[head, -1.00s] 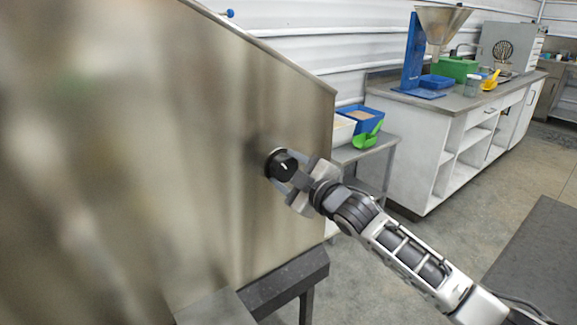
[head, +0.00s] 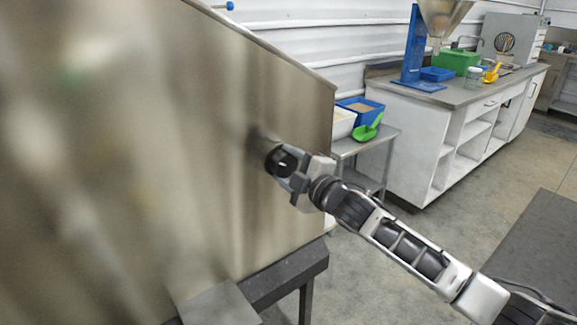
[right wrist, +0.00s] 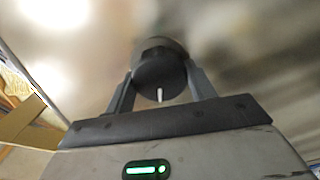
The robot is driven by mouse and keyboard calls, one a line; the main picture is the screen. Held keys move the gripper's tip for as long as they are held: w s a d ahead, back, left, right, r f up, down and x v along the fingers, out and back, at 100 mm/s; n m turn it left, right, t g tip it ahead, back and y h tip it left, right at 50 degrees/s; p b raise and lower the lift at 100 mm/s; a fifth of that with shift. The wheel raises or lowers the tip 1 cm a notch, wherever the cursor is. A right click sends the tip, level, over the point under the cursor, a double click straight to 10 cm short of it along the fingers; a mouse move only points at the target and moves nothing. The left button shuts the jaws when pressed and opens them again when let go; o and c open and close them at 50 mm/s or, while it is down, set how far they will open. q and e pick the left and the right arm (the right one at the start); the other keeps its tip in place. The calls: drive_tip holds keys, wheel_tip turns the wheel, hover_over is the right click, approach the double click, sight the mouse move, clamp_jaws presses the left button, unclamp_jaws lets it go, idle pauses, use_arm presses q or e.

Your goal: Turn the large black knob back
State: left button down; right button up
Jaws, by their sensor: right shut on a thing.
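The large black knob (head: 281,160) sits on the flat metal face of the hopper (head: 225,150), near its right edge. In the right wrist view the knob (right wrist: 160,75) shows as a dark round disc with a short white mark pointing down toward my gripper. My right gripper (head: 293,174) is shut on the knob, with one finger on each side of it in the right wrist view (right wrist: 160,88). The fingers hide part of the knob's rim. My left gripper is not in view.
A small side table (head: 372,143) with a blue tub (head: 362,108) and a green scoop (head: 368,130) stands right of the hopper. A white counter (head: 450,135) is behind. A dark frame (head: 285,276) runs under the hopper. Floor between is open.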

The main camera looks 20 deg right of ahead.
drive_tip(key=o, duration=1)
drive_tip(key=b+v, duration=0.2)
drive_tip(key=v, duration=1.4)
